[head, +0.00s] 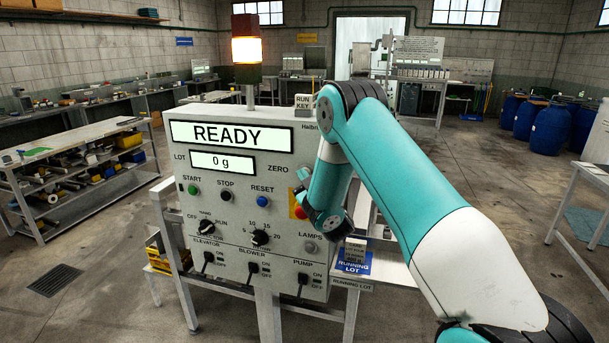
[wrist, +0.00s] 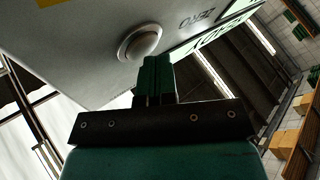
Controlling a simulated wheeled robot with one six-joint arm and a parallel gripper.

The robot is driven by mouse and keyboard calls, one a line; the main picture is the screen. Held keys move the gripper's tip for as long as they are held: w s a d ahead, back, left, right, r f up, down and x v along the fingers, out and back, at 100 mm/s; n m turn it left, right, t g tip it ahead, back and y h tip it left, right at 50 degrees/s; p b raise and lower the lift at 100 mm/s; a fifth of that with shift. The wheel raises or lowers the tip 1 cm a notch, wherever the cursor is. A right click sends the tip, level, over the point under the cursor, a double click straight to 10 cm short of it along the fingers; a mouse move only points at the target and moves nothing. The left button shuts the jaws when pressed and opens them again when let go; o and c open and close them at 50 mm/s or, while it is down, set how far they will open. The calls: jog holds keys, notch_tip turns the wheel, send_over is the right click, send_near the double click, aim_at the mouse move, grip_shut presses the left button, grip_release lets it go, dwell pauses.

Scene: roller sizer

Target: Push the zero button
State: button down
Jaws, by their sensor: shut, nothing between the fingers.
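The zero button is a pale dome in a round collar, beside the word ZERO on the grey control panel (head: 240,180). In the wrist view the zero button (wrist: 143,42) is seen close up, with its label to the right in the picture. My gripper (wrist: 157,60) is shut and empty, its dark green fingertips just below and right of the button in that view. I cannot tell whether they touch it. In the head view my arm reaches to the panel's right side, and the fingers are mostly hidden. The displays read READY and 0 g.
Green START (head: 193,189), black STOP (head: 226,196) and blue RESET (head: 264,202) buttons sit left of the zero button. A red emergency stop (head: 299,211) on yellow is just below it, partly behind my arm. A lit lamp (head: 247,50) stands above the panel.

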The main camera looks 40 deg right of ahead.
jog(key=s+a+b, duration=0.1)
jog(key=b, duration=0.2)
jog(key=shift+s+a, duration=0.1)
jog(key=shift+a, duration=0.1)
dwell(0.4)
jog(key=s+a+b, duration=0.1)
jog(key=a+b, duration=0.1)
jog(key=b, duration=0.2)
jog(key=s+a+b, duration=0.2)
jog(key=b, duration=0.2)
jog(key=shift+b, duration=0.4)
